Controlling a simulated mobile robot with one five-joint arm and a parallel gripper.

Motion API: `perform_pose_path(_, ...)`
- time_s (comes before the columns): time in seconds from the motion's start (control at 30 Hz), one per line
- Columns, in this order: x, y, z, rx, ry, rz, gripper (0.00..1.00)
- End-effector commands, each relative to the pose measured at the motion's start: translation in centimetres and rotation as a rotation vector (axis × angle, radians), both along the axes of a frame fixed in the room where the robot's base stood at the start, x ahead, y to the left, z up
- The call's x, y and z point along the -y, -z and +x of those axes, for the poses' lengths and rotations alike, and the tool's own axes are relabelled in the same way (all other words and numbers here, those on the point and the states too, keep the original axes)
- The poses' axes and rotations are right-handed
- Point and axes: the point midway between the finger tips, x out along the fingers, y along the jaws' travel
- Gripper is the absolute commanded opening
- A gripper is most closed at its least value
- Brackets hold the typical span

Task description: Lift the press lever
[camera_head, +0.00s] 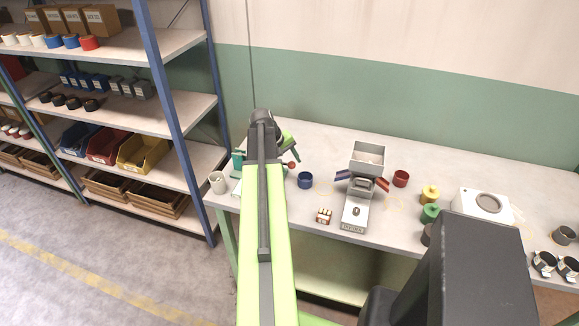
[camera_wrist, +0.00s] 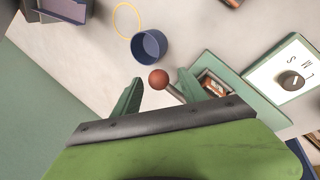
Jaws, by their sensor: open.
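The press lever ends in a red ball knob (camera_head: 292,165), which shows to the right of my arm in the head view. In the wrist view the knob (camera_wrist: 158,79) lies between my fingertips in the picture, with its grey rod running down right behind one finger. I cannot tell the depth gap. My gripper (camera_wrist: 160,76) is open, its green fingers on either side of the knob; it also shows in the head view (camera_head: 294,157). The teal press (camera_head: 238,161) is mostly hidden behind my arm. Its green base (camera_wrist: 247,92) shows in the wrist view.
A blue cup (camera_head: 305,180) stands close right of the lever, and a white cup (camera_head: 218,182) stands left. A white panel with a dark knob (camera_wrist: 291,80) adjoins the press.

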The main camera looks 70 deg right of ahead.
Motion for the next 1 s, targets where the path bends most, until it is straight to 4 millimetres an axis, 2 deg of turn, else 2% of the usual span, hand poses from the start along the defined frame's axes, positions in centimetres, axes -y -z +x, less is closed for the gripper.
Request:
perform_pose_path(0.17,0.0,-0.09,-0.01,0.0,0.0,0.0,0.49)
perform_pose_path(0.53,0.05,-0.1,-0.04,0.0,0.001,-0.001,0.0)
perform_pose_path(1.0,0.14,-0.11,-0.08,0.0,0.002,-0.004,0.0)
